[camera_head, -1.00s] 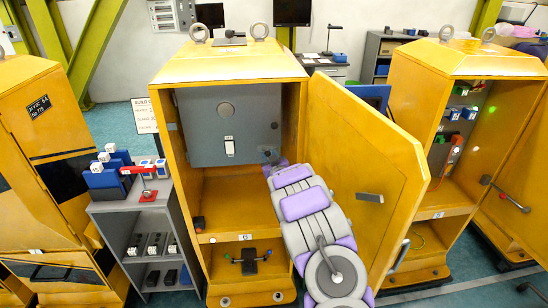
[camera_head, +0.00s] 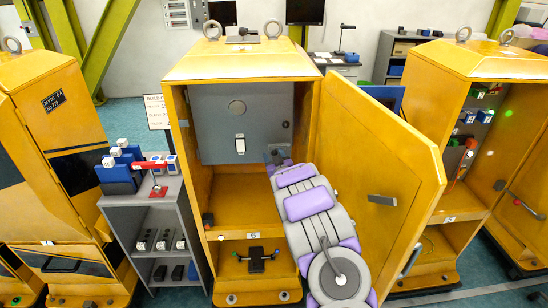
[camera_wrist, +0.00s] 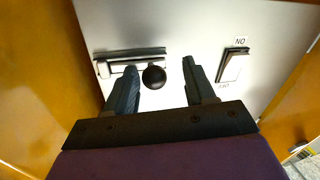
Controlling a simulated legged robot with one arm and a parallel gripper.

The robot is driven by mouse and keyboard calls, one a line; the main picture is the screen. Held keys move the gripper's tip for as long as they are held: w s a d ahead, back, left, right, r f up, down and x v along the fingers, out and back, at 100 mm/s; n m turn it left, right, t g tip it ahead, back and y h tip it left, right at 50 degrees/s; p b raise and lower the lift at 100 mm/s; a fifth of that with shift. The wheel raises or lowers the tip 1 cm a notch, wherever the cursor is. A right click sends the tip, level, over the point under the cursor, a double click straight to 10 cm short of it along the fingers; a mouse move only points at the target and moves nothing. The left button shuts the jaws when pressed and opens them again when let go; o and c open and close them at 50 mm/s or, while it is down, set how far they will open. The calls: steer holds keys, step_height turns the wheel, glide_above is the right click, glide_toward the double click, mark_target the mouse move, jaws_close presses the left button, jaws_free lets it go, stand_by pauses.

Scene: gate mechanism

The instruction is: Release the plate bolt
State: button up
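The plate bolt (camera_wrist: 130,60) is a metal slide on the light grey panel in the wrist view. A round black knob (camera_wrist: 153,77) stands out from its right end. My gripper (camera_wrist: 161,90) is open, with one finger left of the knob and one to its right. The knob shows between the fingertips, nearer the left one, and I cannot tell whether they touch. In the head view my gripper (camera_head: 277,157) is inside the yellow cabinet, by the lower right corner of the grey box (camera_head: 220,105). Its fingers are too small to tell there.
A rocker switch (camera_wrist: 234,66) is right of the bolt; it also shows on the box front (camera_head: 240,143). The open yellow door (camera_head: 375,160) stands right of my arm. A grey shelf unit (camera_head: 145,210) stands left of the cabinet.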

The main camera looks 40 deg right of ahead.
steer(key=p+v, duration=0.2)
steer(key=v, duration=1.5)
steer(key=shift+s, duration=0.15)
stand_by(0.6)
